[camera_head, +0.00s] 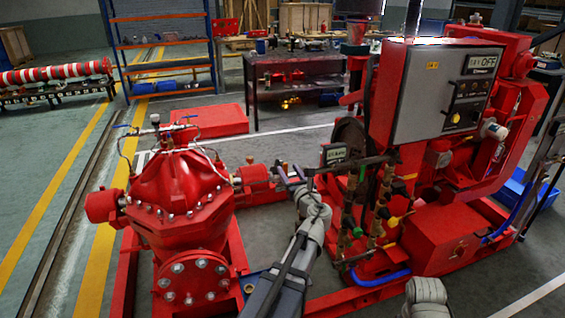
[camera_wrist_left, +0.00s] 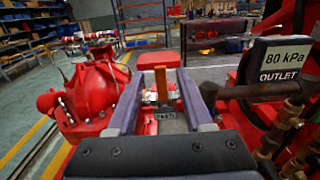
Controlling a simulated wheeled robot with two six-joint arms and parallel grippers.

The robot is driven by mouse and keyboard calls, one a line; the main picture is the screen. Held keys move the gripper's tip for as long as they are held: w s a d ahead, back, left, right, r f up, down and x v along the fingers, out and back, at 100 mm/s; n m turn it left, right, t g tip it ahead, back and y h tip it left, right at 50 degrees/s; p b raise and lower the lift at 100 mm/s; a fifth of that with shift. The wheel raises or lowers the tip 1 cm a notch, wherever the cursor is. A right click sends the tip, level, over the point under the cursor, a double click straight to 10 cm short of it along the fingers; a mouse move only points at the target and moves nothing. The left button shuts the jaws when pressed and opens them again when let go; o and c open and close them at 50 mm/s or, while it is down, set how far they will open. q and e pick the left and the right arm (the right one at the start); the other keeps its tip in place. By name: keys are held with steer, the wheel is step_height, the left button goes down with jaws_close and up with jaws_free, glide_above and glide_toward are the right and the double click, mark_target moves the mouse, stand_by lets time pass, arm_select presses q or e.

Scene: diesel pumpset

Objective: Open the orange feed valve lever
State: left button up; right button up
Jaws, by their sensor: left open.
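An orange-brown lever (camera_wrist_left: 160,83) stands upright in the left wrist view, on a small fitting on a red pipe. My left gripper (camera_wrist_left: 158,92) is open, and the lever shows between its two fingers with a gap on each side. I cannot tell how far ahead of the fingertips it is. In the head view my left gripper (camera_head: 290,182) is over the pipe between the red pump and the engine. The lever is hard to make out there.
The red domed pump (camera_head: 178,190) stands at left. The red engine with its grey control panel (camera_head: 446,92) stands at right. An OUTLET 80 kPa display (camera_wrist_left: 284,58) is right of the fingers.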

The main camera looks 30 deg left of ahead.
mark_target(285, 164)
arm_select(q)
steer(key=x, duration=0.7)
steer(key=shift+d, duration=0.1)
jaws_close()
stand_by(1.2)
